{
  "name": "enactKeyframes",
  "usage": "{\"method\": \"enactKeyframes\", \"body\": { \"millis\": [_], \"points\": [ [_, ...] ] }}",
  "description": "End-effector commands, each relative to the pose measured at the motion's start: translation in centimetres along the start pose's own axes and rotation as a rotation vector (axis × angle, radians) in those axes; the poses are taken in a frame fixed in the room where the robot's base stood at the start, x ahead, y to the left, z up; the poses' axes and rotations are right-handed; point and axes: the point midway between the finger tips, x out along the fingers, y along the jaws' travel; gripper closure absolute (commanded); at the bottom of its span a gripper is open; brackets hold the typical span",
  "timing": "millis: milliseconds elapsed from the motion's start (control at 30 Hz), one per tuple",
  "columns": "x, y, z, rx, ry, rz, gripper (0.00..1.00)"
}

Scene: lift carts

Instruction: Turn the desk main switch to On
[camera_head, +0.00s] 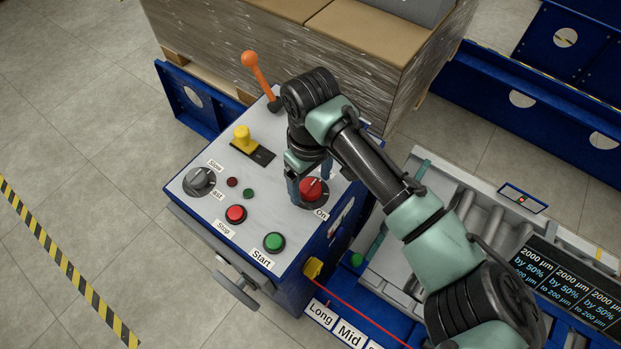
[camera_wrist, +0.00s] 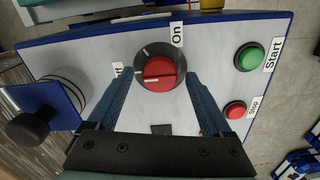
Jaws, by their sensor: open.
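The main switch (camera_head: 312,191) is a red rotary knob on a dark round base on the desk's sloped grey panel. It also shows in the wrist view (camera_wrist: 158,71). The On label (camera_wrist: 178,34) is at its upper right there, and a partly hidden label ending in "f" (camera_wrist: 117,69) is at its left. Which label the knob points to is unclear. My gripper (camera_head: 309,187) is open over the switch, pointing down. In the wrist view its two blue fingers (camera_wrist: 160,78) stand on either side of the knob; contact is not visible.
The panel also has a green Start button (camera_head: 274,242), a red Stop button (camera_head: 236,214), a grey speed dial (camera_head: 200,180), a yellow lever (camera_head: 243,138) and an orange-handled lever (camera_head: 257,72). A wrapped pallet load (camera_head: 335,75) stands behind; a roller machine (camera_head: 480,215) is at right.

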Motion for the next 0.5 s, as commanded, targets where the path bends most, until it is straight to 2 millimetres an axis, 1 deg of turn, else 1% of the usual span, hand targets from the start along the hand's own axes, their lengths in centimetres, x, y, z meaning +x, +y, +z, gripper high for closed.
{"method": "enactKeyframes", "body": {
  "millis": [167, 200, 367, 500],
  "points": [
    [0.01, 0.0, 0.0, 0.0, 0.0, 0.0, 0.16],
    [0.01, 0.0, 0.0, 0.0, 0.0, 0.0, 0.18],
    [-0.02, 0.0, -0.01, 0.0, 0.001, 0.0, 0.47],
    [-0.04, 0.0, -0.02, 0.0, 0.001, 0.0, 0.72]
  ]
}}
